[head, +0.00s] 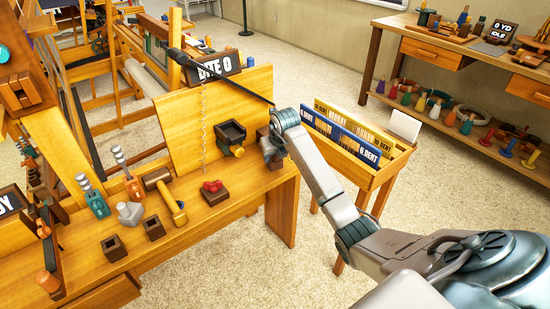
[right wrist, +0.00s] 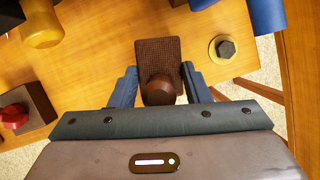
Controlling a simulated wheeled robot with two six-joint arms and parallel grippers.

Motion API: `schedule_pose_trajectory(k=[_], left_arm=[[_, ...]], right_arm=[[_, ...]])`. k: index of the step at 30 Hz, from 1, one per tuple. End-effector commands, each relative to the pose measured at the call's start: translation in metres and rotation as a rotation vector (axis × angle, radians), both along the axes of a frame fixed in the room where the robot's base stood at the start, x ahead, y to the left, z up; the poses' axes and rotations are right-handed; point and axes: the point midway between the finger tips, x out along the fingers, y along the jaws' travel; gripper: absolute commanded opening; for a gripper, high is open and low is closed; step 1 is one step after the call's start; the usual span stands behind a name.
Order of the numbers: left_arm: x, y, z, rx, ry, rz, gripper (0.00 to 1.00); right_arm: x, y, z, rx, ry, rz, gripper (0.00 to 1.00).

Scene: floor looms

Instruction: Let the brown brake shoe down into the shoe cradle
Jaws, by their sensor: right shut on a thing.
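The brown brake shoe (right wrist: 158,54) is a textured brown block with a round knob. It sits between the two blue fingers of my right gripper (right wrist: 159,72), which is shut on it. In the head view my right gripper (head: 273,152) is over the right end of the wooden bench, right of a dark open-topped box (head: 231,132) with a yellow knob. I cannot tell whether this box is the shoe cradle. In the head view the shoe is mostly hidden by the gripper. The gap between shoe and bench cannot be judged. My left gripper is not in view.
The bench (head: 250,197) holds a brown block with a red top (head: 213,187), a yellow-handled mallet (head: 170,198) and small brown sockets (head: 114,248). A yellow ring with a dark hex bolt (right wrist: 224,48) lies right of the shoe. An upright wooden board (head: 180,118) stands behind.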

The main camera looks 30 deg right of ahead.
Motion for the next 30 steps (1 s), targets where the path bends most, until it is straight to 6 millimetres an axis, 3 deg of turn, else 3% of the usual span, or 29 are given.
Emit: schedule_pose_trajectory(k=[6,16,17,20,30], left_arm=[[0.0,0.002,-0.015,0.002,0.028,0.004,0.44],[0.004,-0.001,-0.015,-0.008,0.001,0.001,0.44],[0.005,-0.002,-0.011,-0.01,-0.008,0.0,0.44],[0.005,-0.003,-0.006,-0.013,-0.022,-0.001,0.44],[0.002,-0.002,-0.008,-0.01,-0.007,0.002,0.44]], right_arm=[[0.0,0.0,-0.013,-0.001,-0.002,0.0,0.2],[0.0,0.0,-0.019,-0.001,-0.002,0.0,0.2],[0.0,0.0,-0.018,-0.001,-0.002,0.0,0.47],[0.0,0.0,-0.017,-0.001,-0.002,0.0,0.65],[-0.001,0.0,-0.017,-0.001,-0.002,0.0,0.65]])
